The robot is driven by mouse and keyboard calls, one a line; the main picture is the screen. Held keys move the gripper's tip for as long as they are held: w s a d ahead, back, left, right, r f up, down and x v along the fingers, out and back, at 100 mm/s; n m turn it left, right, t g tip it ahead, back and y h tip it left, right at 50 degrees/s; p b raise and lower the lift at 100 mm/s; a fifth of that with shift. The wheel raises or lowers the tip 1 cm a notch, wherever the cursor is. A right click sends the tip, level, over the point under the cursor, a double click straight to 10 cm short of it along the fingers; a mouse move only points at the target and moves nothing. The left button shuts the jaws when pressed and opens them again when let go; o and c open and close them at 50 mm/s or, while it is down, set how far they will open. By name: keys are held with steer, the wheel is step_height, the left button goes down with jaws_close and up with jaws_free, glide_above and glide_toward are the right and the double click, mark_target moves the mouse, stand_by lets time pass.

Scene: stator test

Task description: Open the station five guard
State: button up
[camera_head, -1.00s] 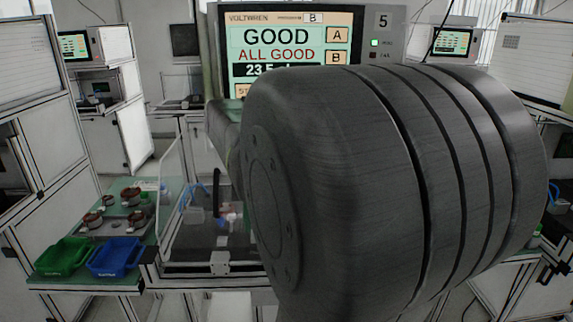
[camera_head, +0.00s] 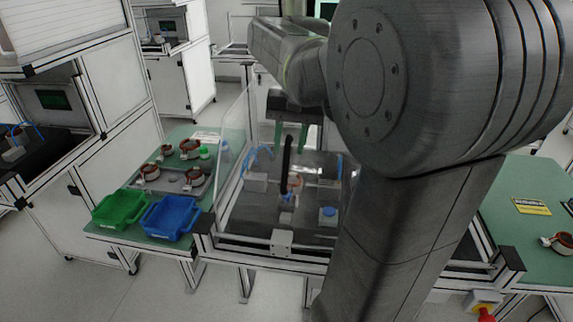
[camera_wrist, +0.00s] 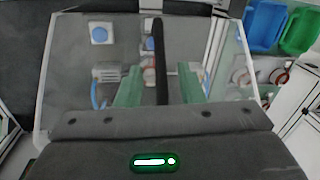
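The station five guard is a clear panelled cover (camera_head: 232,135) over the dark fixture bed, and it looks closed. Its black upright bar handle (camera_head: 286,165) stands at the front; it also shows in the wrist view (camera_wrist: 160,60). My gripper (camera_head: 294,138) has two green fingers, spread apart, with nothing clamped between them. In the wrist view my gripper (camera_wrist: 160,82) has the handle running between its fingers, with a gap on both sides. I cannot tell how far the fingertips are from the handle in depth. My arm hides the guard's right side.
Left of the guard are a green bin (camera_head: 118,208), a blue bin (camera_head: 170,216) and a tray (camera_head: 180,182) with several copper-wound stators. A red emergency button (camera_head: 486,313) sits low at the right. Another stator (camera_head: 558,242) lies on the right green bench.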

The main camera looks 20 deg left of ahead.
mark_target(287, 161)
steer(key=f, duration=0.6)
steer(key=shift+s+a+f, duration=0.1)
steer(key=shift+s+a, duration=0.05)
steer(key=shift+a, duration=0.2)
steer(key=shift+c, duration=0.2)
jaws_close()
